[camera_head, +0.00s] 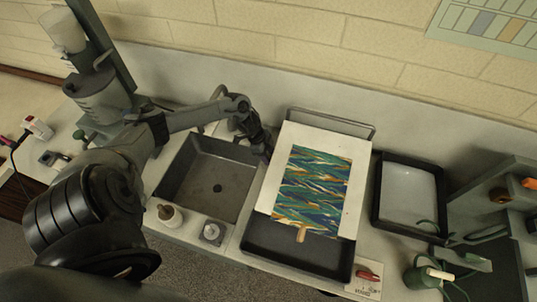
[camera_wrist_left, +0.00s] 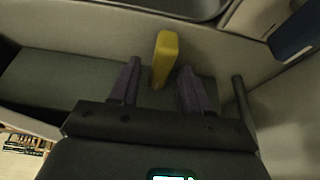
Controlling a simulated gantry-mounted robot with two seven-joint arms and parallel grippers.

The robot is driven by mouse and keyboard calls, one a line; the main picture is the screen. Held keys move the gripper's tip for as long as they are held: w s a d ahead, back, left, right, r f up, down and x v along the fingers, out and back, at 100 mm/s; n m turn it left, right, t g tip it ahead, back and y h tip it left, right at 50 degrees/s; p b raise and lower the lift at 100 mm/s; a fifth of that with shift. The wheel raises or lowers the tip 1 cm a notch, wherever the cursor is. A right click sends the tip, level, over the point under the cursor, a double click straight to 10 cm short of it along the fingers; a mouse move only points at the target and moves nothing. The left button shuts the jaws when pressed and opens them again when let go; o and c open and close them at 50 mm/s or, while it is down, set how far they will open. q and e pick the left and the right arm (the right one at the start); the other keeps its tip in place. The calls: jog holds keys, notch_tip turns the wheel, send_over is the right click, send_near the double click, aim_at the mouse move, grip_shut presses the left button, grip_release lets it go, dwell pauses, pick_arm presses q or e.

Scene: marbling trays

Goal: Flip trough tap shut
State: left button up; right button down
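My left gripper (camera_head: 262,146) reaches down at the back right corner of the grey sink-like trough (camera_head: 190,203), by the marbled sheet. In the left wrist view its two purple fingers (camera_wrist_left: 160,68) are apart. A yellow upright lever (camera_wrist_left: 167,45), which looks like the tap handle, stands between or just beyond the fingertips. A gap shows on both sides, and contact cannot be told. In the head view the tap is hidden behind my gripper. My right gripper is not in view.
A white board with a blue-green marbled sheet (camera_head: 315,190) lies over a black tray (camera_head: 290,247) right of the trough. Another tray (camera_head: 410,192) stands farther right. A white-topped bottle (camera_head: 169,214) and a small metal item (camera_head: 212,232) sit at the front. A red switch (camera_head: 369,274) is front right.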

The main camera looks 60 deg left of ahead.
pick_arm(q)
jog(key=v, duration=1)
jog(key=shift+r+p, duration=0.35)
jog(key=shift+r, duration=0.05)
